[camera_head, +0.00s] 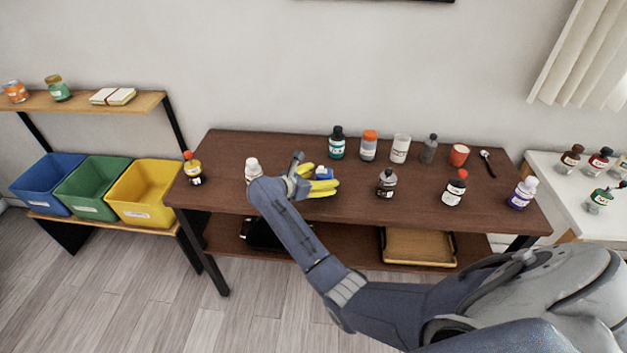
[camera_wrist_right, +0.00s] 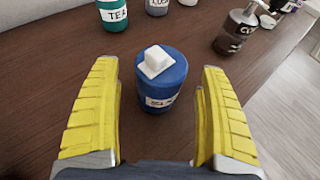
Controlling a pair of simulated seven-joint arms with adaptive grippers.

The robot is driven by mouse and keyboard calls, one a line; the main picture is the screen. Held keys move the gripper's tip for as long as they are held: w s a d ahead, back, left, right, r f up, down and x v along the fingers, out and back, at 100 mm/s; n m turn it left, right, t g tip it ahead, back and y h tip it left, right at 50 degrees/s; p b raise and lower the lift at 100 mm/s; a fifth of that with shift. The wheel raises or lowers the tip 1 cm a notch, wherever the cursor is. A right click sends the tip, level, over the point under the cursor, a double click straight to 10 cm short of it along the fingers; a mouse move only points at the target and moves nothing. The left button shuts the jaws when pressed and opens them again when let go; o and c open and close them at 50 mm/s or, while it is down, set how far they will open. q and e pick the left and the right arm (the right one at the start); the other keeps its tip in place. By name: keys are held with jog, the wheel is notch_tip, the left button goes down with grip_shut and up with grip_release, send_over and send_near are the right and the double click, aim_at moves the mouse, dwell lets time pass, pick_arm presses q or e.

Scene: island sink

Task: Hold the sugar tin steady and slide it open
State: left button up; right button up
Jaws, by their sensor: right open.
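The sugar tin is a small round blue tin (camera_wrist_right: 163,84) with a white square knob on its lid and a white label, partly readable. It stands upright on the brown table, and in the head view the blue tin (camera_head: 323,172) is partly covered by my gripper. My right gripper (camera_head: 322,180) is open, with its yellow fingers to either side of the tin. In the right wrist view the open right gripper (camera_wrist_right: 158,75) shows gaps between both fingers and the tin. My left gripper is not in view.
The table (camera_head: 240,150) also bears a green bottle (camera_head: 337,147) labelled TEA, an orange-lidded jar (camera_head: 369,149), a white jar (camera_head: 400,150), a dark bottle (camera_head: 386,185) and a white-capped bottle (camera_head: 253,167). Coloured bins (camera_head: 145,208) stand at left. Bare tabletop lies around the tin.

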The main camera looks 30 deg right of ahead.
jog(key=shift+x, duration=0.95)
jog(key=c, duration=1.3)
jog(key=shift+c, duration=0.2)
